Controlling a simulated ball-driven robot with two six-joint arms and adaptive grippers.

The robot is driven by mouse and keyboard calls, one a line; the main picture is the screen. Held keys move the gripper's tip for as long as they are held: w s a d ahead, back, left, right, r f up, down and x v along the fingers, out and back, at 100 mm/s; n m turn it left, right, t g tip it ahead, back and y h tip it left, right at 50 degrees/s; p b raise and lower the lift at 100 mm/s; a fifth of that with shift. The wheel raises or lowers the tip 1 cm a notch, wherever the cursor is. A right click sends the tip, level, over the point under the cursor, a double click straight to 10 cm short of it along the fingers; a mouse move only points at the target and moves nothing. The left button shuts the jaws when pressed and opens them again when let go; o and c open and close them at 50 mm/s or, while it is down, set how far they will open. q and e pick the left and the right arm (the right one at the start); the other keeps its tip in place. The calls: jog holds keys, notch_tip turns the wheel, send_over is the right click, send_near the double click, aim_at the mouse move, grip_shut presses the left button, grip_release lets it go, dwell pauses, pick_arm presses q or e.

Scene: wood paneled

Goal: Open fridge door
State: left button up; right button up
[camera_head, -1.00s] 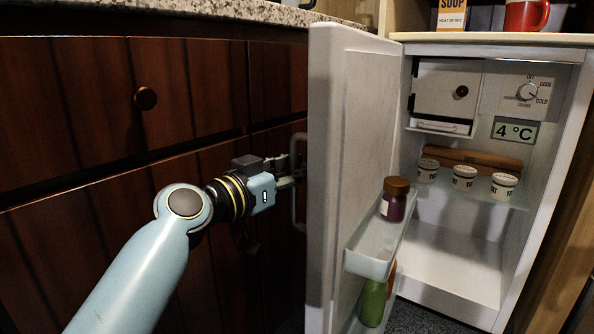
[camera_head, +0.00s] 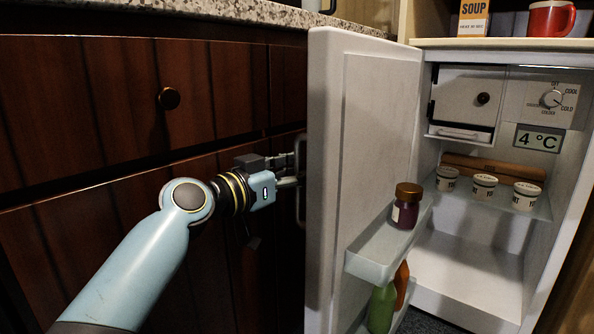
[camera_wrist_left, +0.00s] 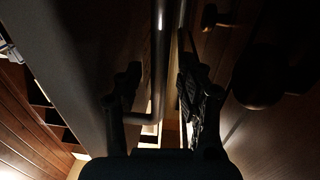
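The fridge door (camera_head: 365,140) stands open in the head view, its inner side with shelves facing right. Its grey handle (camera_head: 299,180) is on the outer side, partly hidden by the door edge. The fridge body (camera_head: 470,240) shows its lit interior. My left gripper (camera_head: 286,170) is at the handle, on the outer side of the door. In the left wrist view the handle bar (camera_wrist_left: 158,60) runs between the two fingers of my left gripper (camera_wrist_left: 160,95). The fingers are apart, with a gap beside the bar. My right gripper is not in view.
Dark wooden cabinets (camera_head: 110,120) with a round knob (camera_head: 169,98) stand close behind my left arm. A purple jar (camera_head: 406,205) and bottles sit on the door shelves. Several white cups (camera_head: 484,186) stand inside the fridge. A red mug (camera_head: 550,18) is above it.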

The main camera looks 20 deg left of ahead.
pick_arm(q)
jog(key=v, duration=0.7)
jog(key=shift+s, duration=0.25)
jog(key=shift+a, duration=0.1)
